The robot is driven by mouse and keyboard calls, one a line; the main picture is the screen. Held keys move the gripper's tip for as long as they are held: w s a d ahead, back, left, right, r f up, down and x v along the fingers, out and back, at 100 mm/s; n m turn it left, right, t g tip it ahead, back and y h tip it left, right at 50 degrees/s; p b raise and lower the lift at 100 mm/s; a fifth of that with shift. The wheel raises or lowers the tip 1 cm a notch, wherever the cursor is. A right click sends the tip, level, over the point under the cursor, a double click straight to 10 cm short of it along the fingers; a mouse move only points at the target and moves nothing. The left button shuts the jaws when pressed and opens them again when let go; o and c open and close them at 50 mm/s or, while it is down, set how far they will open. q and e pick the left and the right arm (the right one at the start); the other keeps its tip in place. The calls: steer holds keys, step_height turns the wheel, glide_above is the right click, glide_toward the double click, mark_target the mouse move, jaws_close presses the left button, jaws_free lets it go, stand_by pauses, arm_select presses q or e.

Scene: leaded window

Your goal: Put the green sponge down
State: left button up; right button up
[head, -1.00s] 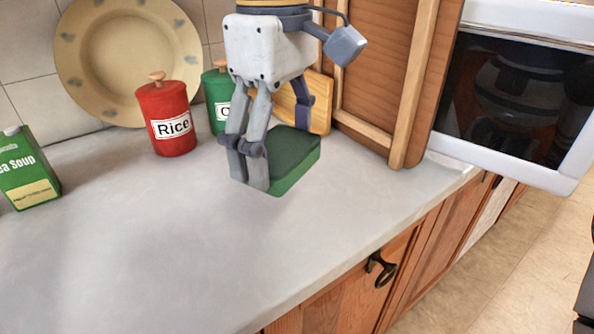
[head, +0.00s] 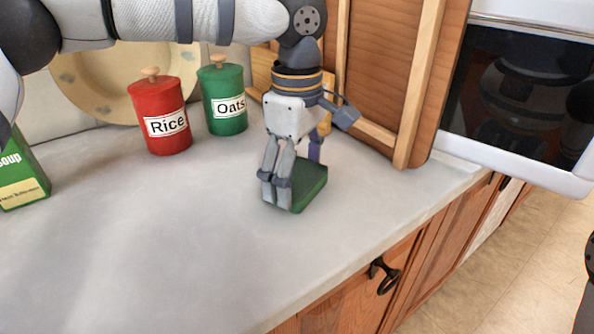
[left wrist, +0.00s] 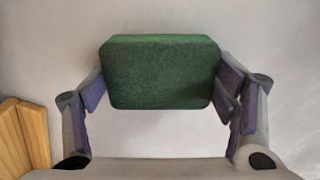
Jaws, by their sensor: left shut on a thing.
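The green sponge (head: 312,182) is between the fingers of my left gripper (head: 296,180), at the right part of the counter in the head view. My left gripper points down and is shut on it. In the left wrist view the sponge (left wrist: 160,72) spans the gap between both fingers, which press its left and right sides. The sponge is at or just above the counter top (head: 150,250); I cannot tell whether it touches. My right gripper is not in view.
A red Rice canister (head: 160,118) and a green Oats canister (head: 224,100) stand behind, left of the gripper. A soup carton (head: 20,180) is at far left, a plate (head: 90,85) at the back. A wooden-framed panel (head: 420,80) and a microwave (head: 520,90) are right. The front counter is clear.

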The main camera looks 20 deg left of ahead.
mark_target(297, 175)
arm_select(q)
steer(key=o, duration=0.8)
step_height(297, 175, up, 12)
steer(key=shift+r, duration=0.15)
